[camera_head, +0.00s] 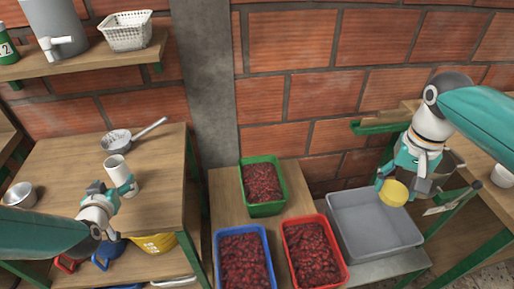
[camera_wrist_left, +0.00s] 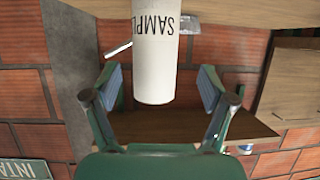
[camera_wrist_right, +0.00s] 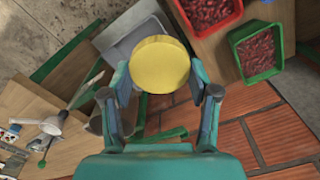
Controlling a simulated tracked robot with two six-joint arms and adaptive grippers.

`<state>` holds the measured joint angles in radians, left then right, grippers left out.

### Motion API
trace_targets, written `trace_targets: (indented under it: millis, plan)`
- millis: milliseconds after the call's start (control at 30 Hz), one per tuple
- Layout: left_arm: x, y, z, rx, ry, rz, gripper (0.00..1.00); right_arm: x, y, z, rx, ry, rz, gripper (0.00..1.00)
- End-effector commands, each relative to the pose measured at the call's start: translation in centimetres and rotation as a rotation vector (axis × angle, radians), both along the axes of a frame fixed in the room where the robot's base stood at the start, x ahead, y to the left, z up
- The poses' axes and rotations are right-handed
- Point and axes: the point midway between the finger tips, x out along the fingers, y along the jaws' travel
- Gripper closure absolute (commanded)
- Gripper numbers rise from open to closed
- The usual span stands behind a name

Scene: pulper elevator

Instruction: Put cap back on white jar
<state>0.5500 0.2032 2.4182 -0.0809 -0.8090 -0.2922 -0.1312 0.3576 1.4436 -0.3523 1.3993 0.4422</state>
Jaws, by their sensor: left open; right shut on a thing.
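The white jar (camera_head: 115,166) stands on the left wooden table with its top uncovered. In the left wrist view the jar (camera_wrist_left: 155,55) appears inverted, with "SAMPL" lettering, between my fingers. My left gripper (camera_head: 112,189) is open, with its fingers on either side of the jar; I cannot tell whether they touch it. The round yellow cap (camera_head: 393,193) is in my right gripper (camera_head: 391,188), far to the right of the jar, above the grey bin. In the right wrist view the yellow cap (camera_wrist_right: 160,64) sits between the fingertips, which are shut on it.
A metal strainer (camera_head: 117,139) and a metal bowl (camera_head: 20,195) share the left table (camera_head: 165,200). Green (camera_head: 262,209), blue (camera_head: 243,283) and red (camera_head: 343,281) crates of red berries stand in the middle, beside the grey bin (camera_head: 376,243). A shelf (camera_head: 90,58) hangs above the left table.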

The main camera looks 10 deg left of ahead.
Motion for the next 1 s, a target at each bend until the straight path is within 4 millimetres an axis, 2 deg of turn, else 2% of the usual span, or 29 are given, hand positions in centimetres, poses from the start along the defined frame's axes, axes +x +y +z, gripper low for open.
trace_targets:
  millis: [300, 700, 1000]
  plan:
    - [0.4, 0.1, 0.0, 0.0, 0.001, 0.0, 0.17, 0.0, 0.0, 0.2, 0.0, 0.0, 0.0, 0.5]
    - [4.6, 1.1, -1.5, -0.001, 0.001, -0.001, 0.17, 0.0, 0.0, 1.7, 0.0, 0.0, 0.0, 0.5]
    - [4.8, 1.2, -1.7, 0.0, 0.0, -0.001, 0.17, 0.0, 0.0, 1.7, 0.0, 0.0, 0.0, 0.5]
